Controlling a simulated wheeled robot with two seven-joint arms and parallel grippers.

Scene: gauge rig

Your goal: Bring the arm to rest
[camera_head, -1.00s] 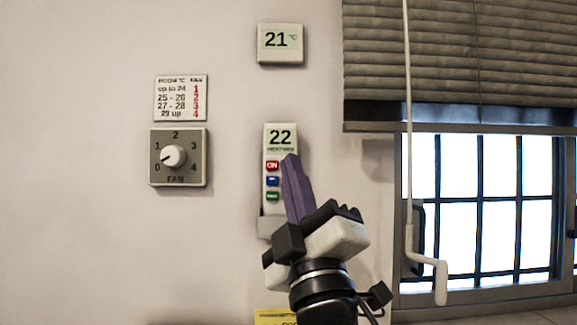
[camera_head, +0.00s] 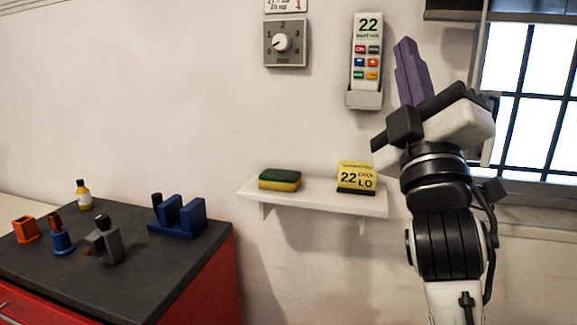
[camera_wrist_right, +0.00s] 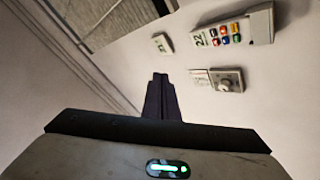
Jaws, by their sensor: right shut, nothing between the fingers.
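My right gripper (camera_head: 408,60) points up in front of the wall, its purple fingers together and empty. It is just right of the wall-mounted remote (camera_head: 367,55), which reads 22 and has several coloured buttons, and a strip of wall shows between them. In the right wrist view the shut fingers (camera_wrist_right: 160,95) show at the centre, with the remote (camera_wrist_right: 232,32) beyond them at upper right. The fan dial (camera_head: 284,43) is left of the remote, its knob turned toward the lower left. My left gripper is not in view.
A white shelf (camera_head: 312,193) below the remote holds a sponge (camera_head: 280,180) and a yellow card block (camera_head: 357,177). A dark-topped red cabinet (camera_head: 130,275) at lower left carries several small items. A barred window (camera_head: 530,110) is at the right. The wall between is clear.

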